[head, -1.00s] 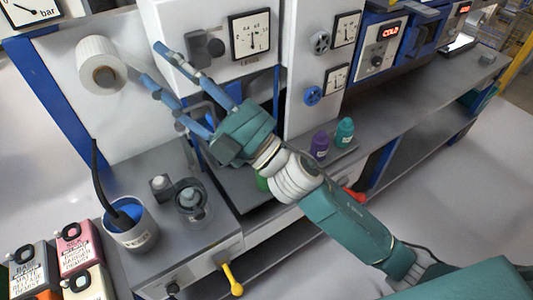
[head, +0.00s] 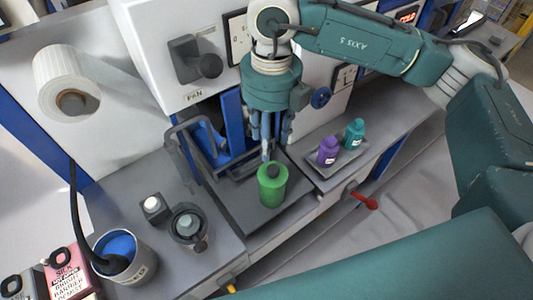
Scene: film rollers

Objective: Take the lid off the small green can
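The small green can (head: 272,190) stands upright on a dark grey tray or plate in the middle. Its green lid (head: 271,170) is on top, with a narrower knob or neck. My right gripper (head: 270,143) comes down from above, its blue-grey fingers pointing down just above and behind the can. The fingers stand apart side by side, and one tip overlaps the lid's upper edge in the picture; I cannot tell whether it touches. Nothing shows between the fingers. My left gripper is not in view.
A tray (head: 312,176) with a purple bottle (head: 327,152) and a teal bottle (head: 354,134) lies to the right. A grey bent handle frame (head: 186,124) stands left of my gripper. A blue-filled bucket (head: 127,262) and a dark round holder (head: 189,227) are at left.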

